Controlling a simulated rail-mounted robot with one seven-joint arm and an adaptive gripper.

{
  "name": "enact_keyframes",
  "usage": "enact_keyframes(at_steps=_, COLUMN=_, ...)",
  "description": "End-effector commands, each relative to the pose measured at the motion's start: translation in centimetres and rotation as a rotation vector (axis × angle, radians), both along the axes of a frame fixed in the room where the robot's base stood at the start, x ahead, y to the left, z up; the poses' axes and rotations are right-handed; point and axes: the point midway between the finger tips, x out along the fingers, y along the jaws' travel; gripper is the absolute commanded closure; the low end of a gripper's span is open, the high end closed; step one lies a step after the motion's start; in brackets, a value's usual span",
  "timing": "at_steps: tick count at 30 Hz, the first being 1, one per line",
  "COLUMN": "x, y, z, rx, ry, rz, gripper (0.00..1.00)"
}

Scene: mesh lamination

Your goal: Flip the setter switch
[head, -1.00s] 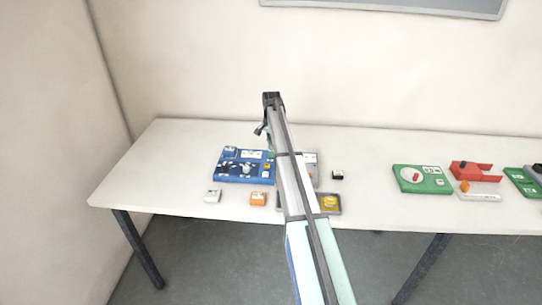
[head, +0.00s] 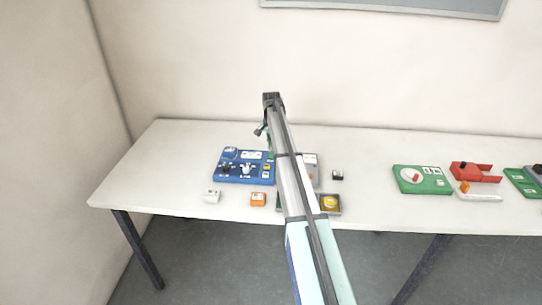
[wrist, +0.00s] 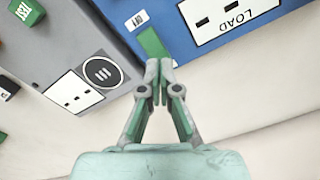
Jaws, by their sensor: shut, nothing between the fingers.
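The blue panel (head: 262,179) lies on the table left of my arm, with dark and white controls on it. Its edge shows in the wrist view (wrist: 205,65), with a white LOAD label (wrist: 230,18) and a green rectangular piece (wrist: 152,43). I cannot tell which control is the setter switch. My gripper (wrist: 160,78) is shut and empty, its fingertips together just below the green piece in the picture. Whether they touch the panel is unclear. In the head view my gripper (head: 260,131) is small, at the panel's back right.
A grey panel (wrist: 65,45) adjoins the blue one, with a green TEST block (wrist: 25,12) and a black round mark (wrist: 101,71). A white block (head: 211,196) and an orange block (head: 258,199) lie in front. A green board (head: 422,180) lies right. The table's left end is clear.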

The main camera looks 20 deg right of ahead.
Motion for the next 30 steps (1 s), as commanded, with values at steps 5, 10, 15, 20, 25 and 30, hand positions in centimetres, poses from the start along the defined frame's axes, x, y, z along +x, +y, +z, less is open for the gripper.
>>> enact_keyframes(at_steps=5, x=0.00, y=0.00, z=-0.01, rx=0.000, ry=0.000, rz=0.000, gripper=1.00)
enact_keyframes(at_steps=10, x=0.00, y=0.00, z=-0.10, rx=0.000, ry=0.000, rz=0.000, gripper=1.00)
enact_keyframes(at_steps=15, x=0.00, y=0.00, z=-0.32, rx=0.000, ry=0.000, rz=0.000, gripper=1.00)
enact_keyframes(at_steps=20, x=0.00, y=0.00, z=-0.54, rx=0.000, ry=0.000, rz=0.000, gripper=1.00)
enact_keyframes(at_steps=25, x=0.00, y=0.00, z=-0.76, rx=0.000, ry=0.000, rz=0.000, gripper=1.00)
enact_keyframes(at_steps=30, x=0.00, y=0.00, z=-0.99, rx=0.000, ry=0.000, rz=0.000, gripper=1.00)
